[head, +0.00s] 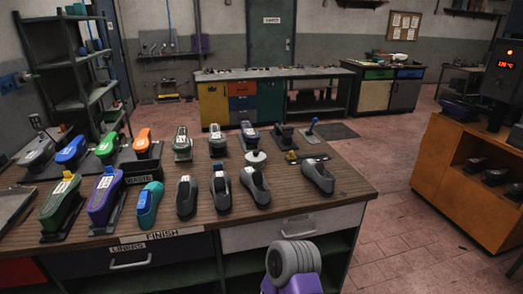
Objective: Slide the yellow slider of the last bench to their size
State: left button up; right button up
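A small yellow piece (291,156), which looks like the yellow slider, sits at the left end of a flat dark strip (311,157) near the right end of the wooden bench (345,184). Size marks on the strip are too small to read. A dark grey shoe (318,177) lies just in front of it. Neither of my grippers can be made out in the head view. A grey ribbed round part with purple below it (291,262) stands at the bottom edge; I cannot tell whether it is mine.
Several shoes and lasts crowd the bench's left and middle, including a purple one (104,196) and a teal one (149,201). An orange cabinet (447,183) is at right, with open floor (385,228) between.

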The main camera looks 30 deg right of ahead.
aim_at(292, 157)
jog(key=u, duration=2.6)
jog(key=k, duration=2.3)
jog(key=z, duration=2.15)
jog(key=i, duration=0.5)
